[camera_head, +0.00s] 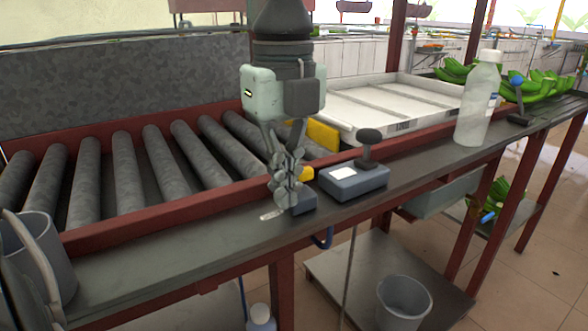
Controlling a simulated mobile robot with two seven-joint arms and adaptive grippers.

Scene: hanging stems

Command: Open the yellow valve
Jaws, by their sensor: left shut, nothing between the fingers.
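My left gripper (284,198) hangs down from the top middle of the head view, its fingers together and empty, low over the front ledge. A small yellow part (307,174) shows just right of its fingers; it is mostly hidden, and I cannot tell whether it is the valve or whether the fingers touch it. A larger yellow plate (322,136) shows behind the gripper at the right end of the rollers. A small dark blue block (304,205) sits on the ledge by the fingertips. My right gripper is not in view.
A grey-blue box (353,182) with a black knob stands right of the gripper. A whitish bottle (477,105) stands farther right, before green bananas (540,86). Metal rollers (124,170) lie left; a grey bucket (48,250) stands at the near left. The ledge (170,262) between is clear.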

